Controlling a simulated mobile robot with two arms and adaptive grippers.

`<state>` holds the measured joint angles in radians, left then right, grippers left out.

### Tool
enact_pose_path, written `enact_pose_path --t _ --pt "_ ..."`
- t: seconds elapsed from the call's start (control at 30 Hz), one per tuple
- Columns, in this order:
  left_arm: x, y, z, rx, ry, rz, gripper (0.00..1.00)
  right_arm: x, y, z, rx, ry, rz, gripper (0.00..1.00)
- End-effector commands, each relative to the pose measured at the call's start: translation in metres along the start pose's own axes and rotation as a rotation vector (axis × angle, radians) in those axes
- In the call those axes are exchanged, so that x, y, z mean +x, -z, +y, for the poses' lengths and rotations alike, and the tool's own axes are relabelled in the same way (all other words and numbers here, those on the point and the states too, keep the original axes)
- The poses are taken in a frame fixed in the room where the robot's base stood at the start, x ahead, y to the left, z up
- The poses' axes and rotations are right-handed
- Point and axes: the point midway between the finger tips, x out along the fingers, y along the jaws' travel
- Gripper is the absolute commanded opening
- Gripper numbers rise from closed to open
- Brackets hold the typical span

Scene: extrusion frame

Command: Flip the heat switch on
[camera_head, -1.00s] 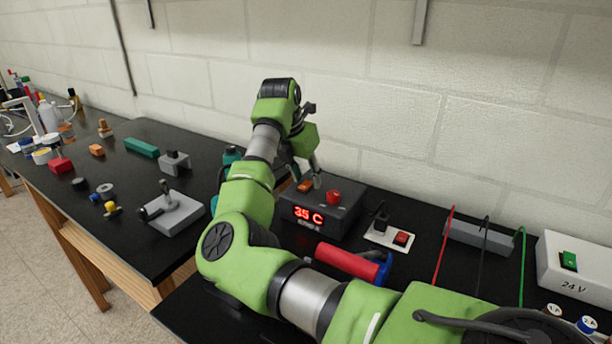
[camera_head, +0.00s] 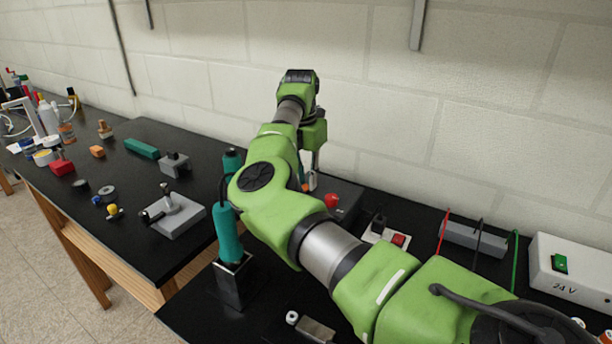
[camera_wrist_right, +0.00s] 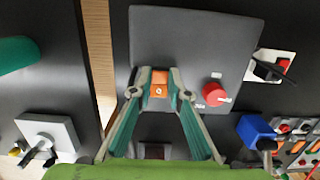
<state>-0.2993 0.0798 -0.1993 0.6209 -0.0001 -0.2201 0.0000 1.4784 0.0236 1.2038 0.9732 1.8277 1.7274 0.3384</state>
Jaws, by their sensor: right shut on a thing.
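The dark grey heater box (camera_head: 347,193) stands against the wall behind my right forearm, which hides its front display. In the right wrist view its top face (camera_wrist_right: 195,40) carries an orange rocker switch (camera_wrist_right: 158,90) and a red knob (camera_wrist_right: 213,92). The knob (camera_head: 332,201) also shows in the head view. My right gripper (camera_wrist_right: 158,77) points down at the box, its fingertips close on either side of the orange switch and shut on it. In the head view this gripper (camera_head: 311,178) is partly hidden by my arm. My left gripper is not in view.
A white socket strip with a red switch (camera_head: 398,240) lies right of the box. A white 24 V supply (camera_head: 575,268) stands farther right. A teal-handled tool (camera_head: 228,235) stands in a holder left of my forearm. A grey lever device (camera_head: 177,216) sits on the left table.

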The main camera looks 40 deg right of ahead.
Motion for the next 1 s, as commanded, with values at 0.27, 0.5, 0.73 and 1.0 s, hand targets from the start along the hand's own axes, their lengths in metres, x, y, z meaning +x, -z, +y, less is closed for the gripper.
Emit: enact_pose_path --t 0.27,0.5,0.73,1.0 --pt "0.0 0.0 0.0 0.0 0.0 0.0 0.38 0.0 0.0 0.0 0.0 -0.002 -0.001 0.29" --pt "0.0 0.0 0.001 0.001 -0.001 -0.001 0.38 0.0 0.0 0.0 0.0 -0.002 -0.001 0.33" --pt "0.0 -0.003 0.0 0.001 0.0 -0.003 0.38 -0.009 0.0 0.001 0.0 -0.003 -0.002 0.33" --pt "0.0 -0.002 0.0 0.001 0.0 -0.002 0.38 -0.062 -0.001 0.001 0.0 -0.006 -0.003 0.33"
